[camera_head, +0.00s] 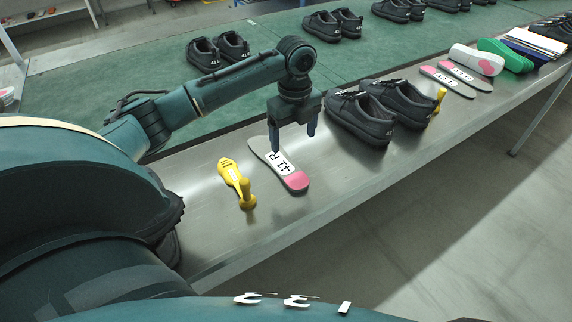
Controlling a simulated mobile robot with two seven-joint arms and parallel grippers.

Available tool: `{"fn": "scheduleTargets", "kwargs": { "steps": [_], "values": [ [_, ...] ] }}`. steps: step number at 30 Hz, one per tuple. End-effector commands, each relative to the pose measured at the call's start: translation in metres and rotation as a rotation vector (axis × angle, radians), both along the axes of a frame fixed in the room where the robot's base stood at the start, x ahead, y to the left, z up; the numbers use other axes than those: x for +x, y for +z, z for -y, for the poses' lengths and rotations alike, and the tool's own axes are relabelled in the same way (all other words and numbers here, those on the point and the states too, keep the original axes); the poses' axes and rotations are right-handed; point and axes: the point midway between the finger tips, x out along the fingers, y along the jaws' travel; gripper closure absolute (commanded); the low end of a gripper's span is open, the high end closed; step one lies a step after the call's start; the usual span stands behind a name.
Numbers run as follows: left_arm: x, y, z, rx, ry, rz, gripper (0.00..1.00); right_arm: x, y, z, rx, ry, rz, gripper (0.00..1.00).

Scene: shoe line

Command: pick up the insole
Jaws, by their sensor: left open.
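A grey insole (283,165) with a pink heel end and a white label reading "41 R" lies flat on the metal bench (345,183). My left gripper (293,142) is open and points down over the insole's upper part. One finger shows near the label and the other at the insole's right side. I cannot tell whether the fingers touch the insole. Nothing shows held between them. My right gripper is not in view.
A pair of black shoes (362,117) stands to the right. Further right are two more insoles (448,80) and stacked insoles. More shoes stand on the green conveyor (262,82). Bare bench lies in front.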

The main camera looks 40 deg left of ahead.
Motion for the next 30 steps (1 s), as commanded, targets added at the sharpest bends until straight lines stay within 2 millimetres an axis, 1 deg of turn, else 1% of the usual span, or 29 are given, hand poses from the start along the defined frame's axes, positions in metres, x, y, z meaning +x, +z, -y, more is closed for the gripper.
{"fn": "scheduleTargets", "kwargs": {
  "steps": [1, 3, 6, 9, 17, 24, 27, 30],
  "values": [
    [-0.001, -0.011, 0.000, 0.000, 0.000, -0.006, 0.19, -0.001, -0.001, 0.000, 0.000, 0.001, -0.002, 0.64],
    [-0.002, -0.025, 0.000, -0.001, 0.001, -0.007, 0.19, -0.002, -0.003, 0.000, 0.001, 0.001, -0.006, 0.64],
    [-0.001, -0.044, 0.000, 0.001, 0.002, -0.004, 0.19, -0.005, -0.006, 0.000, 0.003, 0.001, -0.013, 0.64],
    [-0.001, -0.058, 0.001, -0.001, 0.002, -0.002, 0.19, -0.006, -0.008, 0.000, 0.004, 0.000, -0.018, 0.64],
    [-0.002, -0.079, 0.002, 0.000, 0.001, -0.002, 0.19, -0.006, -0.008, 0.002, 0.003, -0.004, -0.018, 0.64],
    [-0.003, -0.114, 0.004, 0.000, 0.002, 0.000, 0.19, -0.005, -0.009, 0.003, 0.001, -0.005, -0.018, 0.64],
    [-0.003, -0.120, 0.004, 0.001, 0.002, 0.001, 0.19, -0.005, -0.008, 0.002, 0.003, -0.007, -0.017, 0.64],
    [-0.003, -0.121, 0.004, 0.000, 0.002, 0.002, 0.19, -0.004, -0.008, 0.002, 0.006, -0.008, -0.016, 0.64]
  ]
}}
